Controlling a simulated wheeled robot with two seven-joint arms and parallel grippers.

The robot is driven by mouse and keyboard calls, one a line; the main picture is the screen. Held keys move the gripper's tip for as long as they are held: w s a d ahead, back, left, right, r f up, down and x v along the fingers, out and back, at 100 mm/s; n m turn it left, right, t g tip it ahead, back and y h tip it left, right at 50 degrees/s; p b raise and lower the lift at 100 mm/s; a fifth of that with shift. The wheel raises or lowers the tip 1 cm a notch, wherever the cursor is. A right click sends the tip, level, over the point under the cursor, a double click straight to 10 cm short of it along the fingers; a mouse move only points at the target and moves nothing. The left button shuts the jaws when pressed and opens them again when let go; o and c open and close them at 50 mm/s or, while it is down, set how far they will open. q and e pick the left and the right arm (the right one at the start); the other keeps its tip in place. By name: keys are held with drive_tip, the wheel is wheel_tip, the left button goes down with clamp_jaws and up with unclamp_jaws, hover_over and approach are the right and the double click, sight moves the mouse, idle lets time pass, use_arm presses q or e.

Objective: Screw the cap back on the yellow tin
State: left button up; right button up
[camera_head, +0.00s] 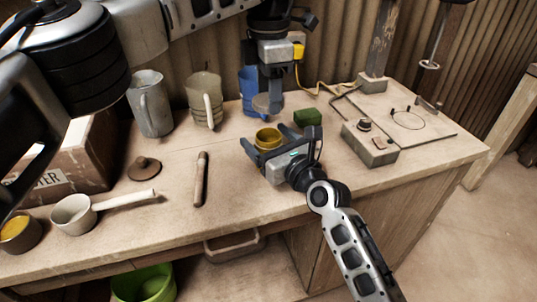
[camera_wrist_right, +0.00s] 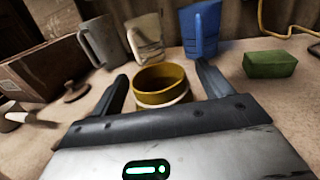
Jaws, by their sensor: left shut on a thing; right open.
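The yellow tin (camera_head: 269,139) stands upright on the workbench with its open top facing up. It also shows in the right wrist view (camera_wrist_right: 160,86). My right gripper (camera_head: 281,143) is open, low over the bench, with one finger on either side of the tin. In the right wrist view (camera_wrist_right: 163,76) gaps show between both fingers and the tin. My left gripper (camera_head: 268,93) points down above the tin and is shut on a round grey-brown cap (camera_head: 265,104). The cap is clear of the tin, a short way above it. The left gripper is not in the wrist view.
A blue jug (camera_head: 247,88) stands close behind the left gripper. A green block (camera_head: 307,117) and a metal block (camera_head: 370,144) lie to the right. A wooden stick (camera_head: 201,178), a brown knobbed lid (camera_head: 144,168) and a white ladle (camera_head: 75,214) lie left.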

drive_tip(key=c, duration=1.5)
use_arm(q)
drive_tip(key=shift+f, duration=2.5)
use_arm(e)
drive_tip(key=shift+o, duration=0.2)
use_arm(q)
drive_tip(key=shift+f, duration=0.85)
drive_tip(key=shift+f, duration=0.45)
drive_tip(key=shift+f, duration=0.3)
